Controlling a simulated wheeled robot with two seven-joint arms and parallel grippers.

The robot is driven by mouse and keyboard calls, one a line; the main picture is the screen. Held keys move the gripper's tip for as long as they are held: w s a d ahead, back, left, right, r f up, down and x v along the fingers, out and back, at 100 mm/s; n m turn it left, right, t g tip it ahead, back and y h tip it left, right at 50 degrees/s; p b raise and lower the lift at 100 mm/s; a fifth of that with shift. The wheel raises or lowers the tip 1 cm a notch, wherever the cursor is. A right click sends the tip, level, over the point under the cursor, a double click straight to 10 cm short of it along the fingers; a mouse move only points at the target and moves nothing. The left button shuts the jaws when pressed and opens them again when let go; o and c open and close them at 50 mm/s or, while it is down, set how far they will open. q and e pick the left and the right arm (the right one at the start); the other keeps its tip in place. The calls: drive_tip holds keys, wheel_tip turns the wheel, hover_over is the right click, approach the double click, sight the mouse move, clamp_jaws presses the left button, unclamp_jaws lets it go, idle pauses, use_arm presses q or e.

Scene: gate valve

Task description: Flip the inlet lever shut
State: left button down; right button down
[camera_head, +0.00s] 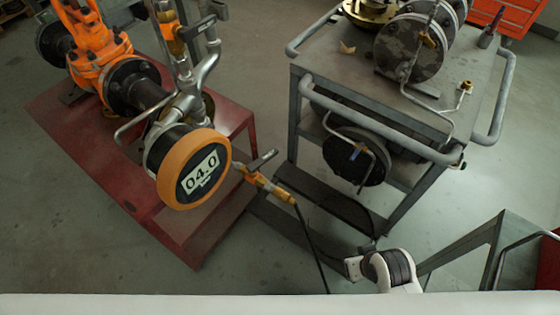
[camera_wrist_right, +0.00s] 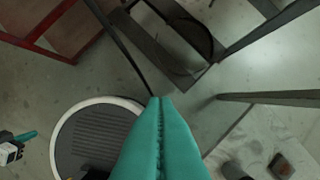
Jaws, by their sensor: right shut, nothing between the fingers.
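A brass-yellow valve (camera_head: 257,180) with a dark lever (camera_head: 263,160) sticks out to the right of the round orange-rimmed gauge reading 04.0 (camera_head: 200,172). Its lever points up and right, at an angle across the valve body. A second small valve with a dark lever (camera_head: 196,29) sits higher on the pipework; no label shows which is the inlet. My right gripper (camera_wrist_right: 160,100) is shut and empty, its teal fingers pressed together, apart from the valves. A teal-tipped part, seemingly my left gripper (camera_wrist_right: 25,136), shows at the wrist view's left edge; its opening is unclear.
A black hose (camera_head: 311,243) hangs from the lower valve; it also passes by my fingertips in the wrist view (camera_wrist_right: 122,48). A grey cart (camera_head: 470,90) with flanged parts stands right of the red stand (camera_head: 80,140). Floor between them is partly open.

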wheel_tip(320, 180, up, 6)
drive_tip(key=w+a+t+y, duration=0.1)
drive_tip(key=w+a, duration=0.1)
drive_tip(key=m+t+y+b, duration=0.7)
drive_tip(key=m+y, duration=0.1)
drive_tip(key=m, duration=0.4)
approach(263, 160)
drive_tip(key=w+a+f, duration=0.2)
drive_tip(key=w+f, duration=0.1)
drive_tip(key=w, duration=0.3)
drive_tip(key=shift+w+d+r, duration=0.15)
drive_tip(key=shift+d, duration=0.1)
